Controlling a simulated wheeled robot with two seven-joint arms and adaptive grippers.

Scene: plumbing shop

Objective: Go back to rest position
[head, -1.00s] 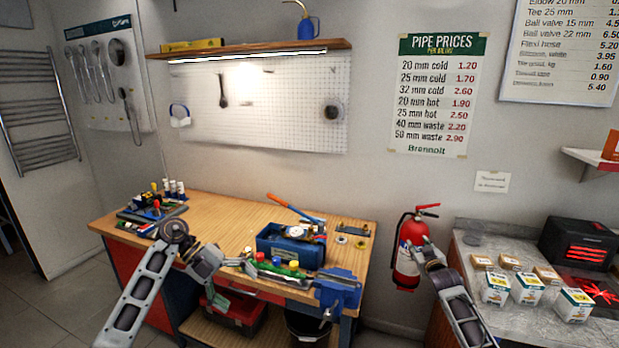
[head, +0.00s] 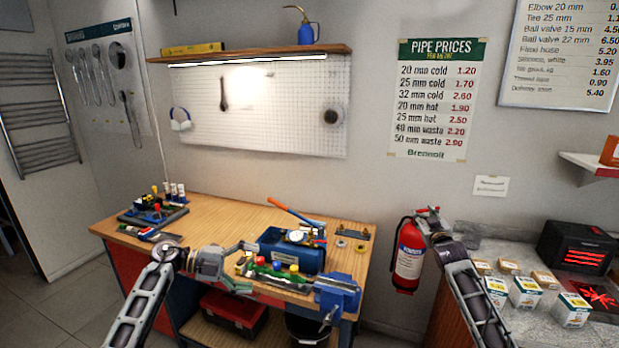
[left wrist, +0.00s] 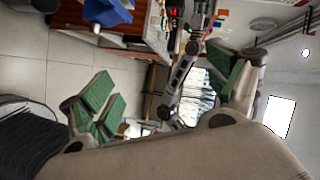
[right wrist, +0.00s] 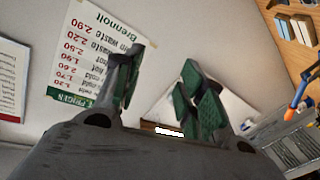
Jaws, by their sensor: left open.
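My left gripper (head: 246,267) is in front of the workbench at its left-middle part in the head view, with its fingers spread and nothing between them. Its green pads stand wide apart in the left wrist view (left wrist: 165,90). My right gripper (head: 428,226) is in front of the red fire extinguisher (head: 408,262) in the head view, overlapping its top; I cannot tell how far apart they are.
The wooden workbench (head: 215,215) carries a blue toolbox (head: 290,254), a blue vise (head: 337,294) and a tool tray (head: 153,214). A grey counter (head: 548,325) at right holds small boxes (head: 526,291) and a black heater (head: 578,247). Floor at lower left is clear.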

